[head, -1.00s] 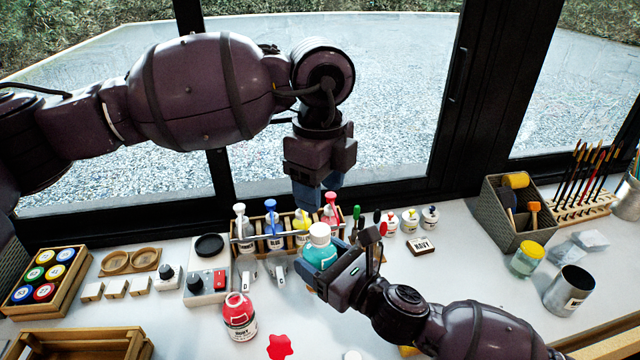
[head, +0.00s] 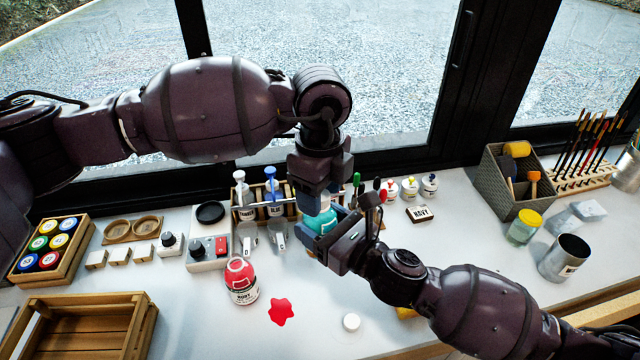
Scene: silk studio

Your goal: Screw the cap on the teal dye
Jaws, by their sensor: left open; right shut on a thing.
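The teal dye bottle (head: 320,223) is upright in my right gripper (head: 326,238), which is shut on it above the table. My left gripper (head: 314,203) points down from above, open, with its fingers at the bottle's top. A little white shows there between the fingers; the cap itself is mostly hidden, so how it sits on the neck cannot be told. A loose white cap (head: 351,322) lies on the table near the front.
A red dye bottle (head: 240,281) stands left of a red splat (head: 281,311). A wooden crate (head: 84,328) is at front left, a grey caddy (head: 507,187) at right. The front middle is fairly clear.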

